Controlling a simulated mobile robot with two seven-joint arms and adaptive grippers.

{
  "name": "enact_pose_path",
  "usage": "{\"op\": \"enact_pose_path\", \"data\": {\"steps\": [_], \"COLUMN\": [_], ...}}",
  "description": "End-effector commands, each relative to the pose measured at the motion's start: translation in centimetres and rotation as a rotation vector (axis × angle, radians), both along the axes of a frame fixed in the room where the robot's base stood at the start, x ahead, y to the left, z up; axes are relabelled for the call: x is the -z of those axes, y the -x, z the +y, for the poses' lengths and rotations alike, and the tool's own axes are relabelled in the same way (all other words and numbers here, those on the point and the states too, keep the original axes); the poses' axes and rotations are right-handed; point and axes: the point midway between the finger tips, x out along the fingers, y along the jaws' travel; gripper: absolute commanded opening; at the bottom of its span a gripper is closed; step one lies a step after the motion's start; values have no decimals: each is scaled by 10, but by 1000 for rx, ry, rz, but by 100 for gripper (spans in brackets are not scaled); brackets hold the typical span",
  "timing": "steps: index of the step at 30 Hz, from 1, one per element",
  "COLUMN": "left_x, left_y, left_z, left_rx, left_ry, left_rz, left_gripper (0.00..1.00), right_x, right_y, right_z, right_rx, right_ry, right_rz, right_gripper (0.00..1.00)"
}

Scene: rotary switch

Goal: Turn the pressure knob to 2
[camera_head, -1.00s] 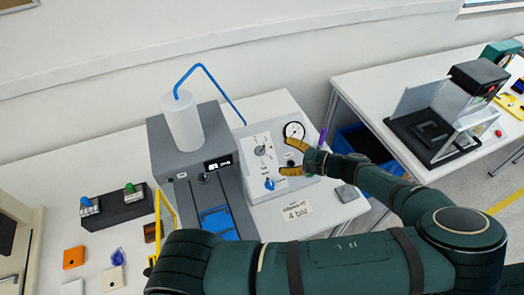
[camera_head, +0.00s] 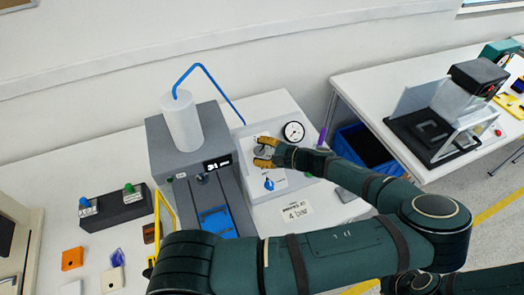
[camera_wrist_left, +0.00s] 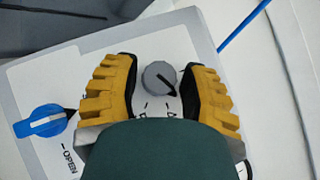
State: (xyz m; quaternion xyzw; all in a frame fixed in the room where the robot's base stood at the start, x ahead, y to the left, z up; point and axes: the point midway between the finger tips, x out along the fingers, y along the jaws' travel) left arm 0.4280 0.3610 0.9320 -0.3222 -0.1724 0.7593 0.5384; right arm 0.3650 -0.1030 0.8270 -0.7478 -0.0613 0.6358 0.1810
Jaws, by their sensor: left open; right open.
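The grey round pressure knob (camera_wrist_left: 158,76) sits on the light control panel (camera_head: 287,181). Its dark pointer mark faces the lower right in the left wrist view. My left gripper (camera_head: 262,152) is open, with its yellow fingers on both sides of the knob; it also shows in the left wrist view (camera_wrist_left: 161,88). Small gaps seem to separate the fingers from the knob. The scale marks beside the knob are partly hidden by the gripper, and I cannot read its numbers. My right gripper is not in view.
A blue valve handle (camera_head: 269,184) is on the panel beside my gripper, near an OPEN label. A pressure gauge (camera_head: 294,131) is at the panel's back right. A card (camera_head: 297,211) reading 4 bar lies in front. A grey machine (camera_head: 180,150) stands to the left.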

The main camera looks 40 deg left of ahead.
Motion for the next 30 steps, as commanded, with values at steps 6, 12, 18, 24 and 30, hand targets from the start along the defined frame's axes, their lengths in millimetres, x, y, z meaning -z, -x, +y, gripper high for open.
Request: {"op": "enact_pose_path", "data": {"steps": [6, 12, 18, 24, 30], "left_x": [0, 0, 0, -1, -2], "left_y": [0, 0, 0, 0, 0], "left_z": [0, 0, 0, 1, 2], "left_rx": [0, -2, -27, -106, -237], "left_ry": [0, 0, 11, 44, 93], "left_rz": [0, 0, -19, -77, -172], "left_gripper": [0, 0, 0, 0, 0], "right_x": [0, 0, -2, -9, -19], "right_y": [0, 0, -1, -1, 0], "right_z": [0, 0, 0, 0, -1], "right_rx": [0, 0, 1, 2, 1], "right_ry": [0, 0, 0, -1, -3], "right_rz": [0, 0, -2, -2, -2], "right_gripper": [54, 54, 54, 54, 54]}}
